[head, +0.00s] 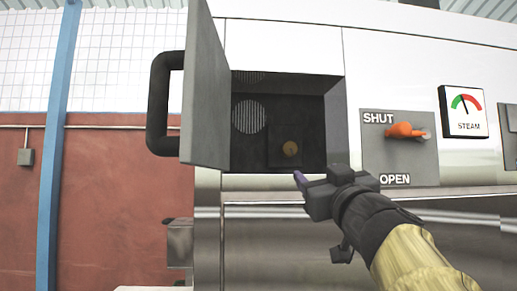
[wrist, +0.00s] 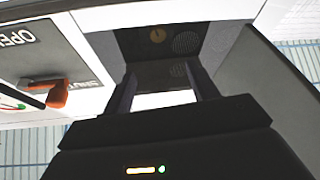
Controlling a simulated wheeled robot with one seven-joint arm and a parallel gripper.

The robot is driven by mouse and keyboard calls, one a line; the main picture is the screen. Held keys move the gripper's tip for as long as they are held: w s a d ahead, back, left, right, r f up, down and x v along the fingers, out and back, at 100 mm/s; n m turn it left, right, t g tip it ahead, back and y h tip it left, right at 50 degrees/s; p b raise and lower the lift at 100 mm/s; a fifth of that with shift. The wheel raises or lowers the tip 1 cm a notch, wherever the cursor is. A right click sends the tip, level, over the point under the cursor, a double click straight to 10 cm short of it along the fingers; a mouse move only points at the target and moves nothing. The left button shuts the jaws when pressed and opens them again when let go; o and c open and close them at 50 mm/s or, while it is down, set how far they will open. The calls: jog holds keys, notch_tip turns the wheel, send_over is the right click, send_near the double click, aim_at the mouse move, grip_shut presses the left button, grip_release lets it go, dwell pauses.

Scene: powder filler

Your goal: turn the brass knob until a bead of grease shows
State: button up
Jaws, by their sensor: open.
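Fine detail around the knob is too small to tell.
A grey door (head: 205,90) with a black handle (head: 158,105) stands open at the left of the compartment. At the right are an orange lever (head: 404,130) on a SHUT/OPEN plate and a steam gauge (head: 463,111).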

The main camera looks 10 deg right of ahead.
jog(key=shift+w+d, duration=0.15)
jog(key=shift+w, duration=0.05)
jog(key=p, duration=0.4)
send_near(291, 149)
jog(key=w, duration=0.2)
jog(key=shift+w+a+r, duration=0.25)
jog(key=shift+w+r, duration=0.5)
jog(key=shift+r, duration=0.1)
jog(key=shift+p+x, duration=0.5)
jog(key=shift+x, duration=1.35)
jog(key=shift+w, duration=0.35)
